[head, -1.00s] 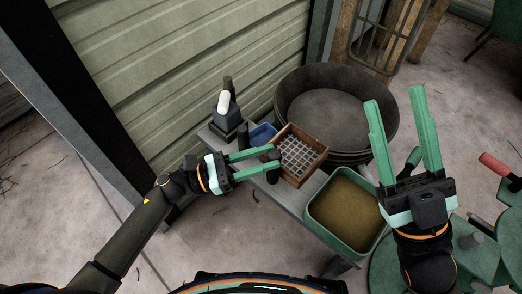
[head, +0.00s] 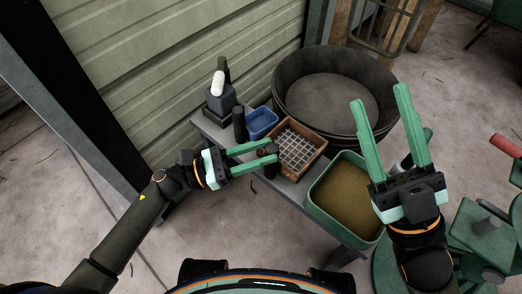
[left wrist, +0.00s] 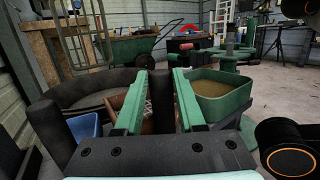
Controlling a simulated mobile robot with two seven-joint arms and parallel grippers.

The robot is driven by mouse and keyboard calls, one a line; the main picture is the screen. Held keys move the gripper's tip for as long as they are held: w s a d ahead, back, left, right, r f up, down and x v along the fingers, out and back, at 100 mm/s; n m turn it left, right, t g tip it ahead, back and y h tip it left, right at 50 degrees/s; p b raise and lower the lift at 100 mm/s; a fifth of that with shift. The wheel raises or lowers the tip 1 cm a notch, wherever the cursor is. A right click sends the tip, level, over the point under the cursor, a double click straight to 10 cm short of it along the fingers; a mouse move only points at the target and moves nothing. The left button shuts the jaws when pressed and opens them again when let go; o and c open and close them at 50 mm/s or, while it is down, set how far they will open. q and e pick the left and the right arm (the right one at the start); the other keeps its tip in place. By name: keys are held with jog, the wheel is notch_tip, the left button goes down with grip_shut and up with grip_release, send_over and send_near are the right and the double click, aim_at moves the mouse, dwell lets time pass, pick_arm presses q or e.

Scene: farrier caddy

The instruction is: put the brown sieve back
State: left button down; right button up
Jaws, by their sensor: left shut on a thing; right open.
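The brown sieve (head: 318,150), a square wooden frame with a pale grid, is over the narrow bench between the blue bin and the green tub. My left gripper (head: 274,151) is shut on a dark upright cylinder at the sieve's near left side, which looks like its handle. I cannot tell whether the sieve rests fully on the bench. In the left wrist view my fingers (left wrist: 162,72) hide most of the sieve (left wrist: 117,101). My right gripper (head: 380,93) is open and empty, raised at the right.
The grey bench (head: 286,187) also carries the blue bin (head: 262,124), a second dark cylinder (head: 239,124) and the green tub (head: 318,203) with brown contents. A large dark round tub (head: 378,117) stands behind. A corrugated wall (head: 170,70) closes off the back left.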

pick_arm(q)
jog(key=shift+f+b, duration=0.3)
jog(key=shift+f, duration=0.2)
jog(key=shift+f+b, duration=0.35)
jog(key=shift+f, duration=0.2)
jog(key=shift+c, duration=2.1)
grip_release()
jog(key=shift+f, duration=0.1)
jog(key=p+v, duration=0.1)
jog(key=v, duration=1.1)
jog(key=shift+a, duration=0.2)
jog(key=shift+s+f, duration=0.1)
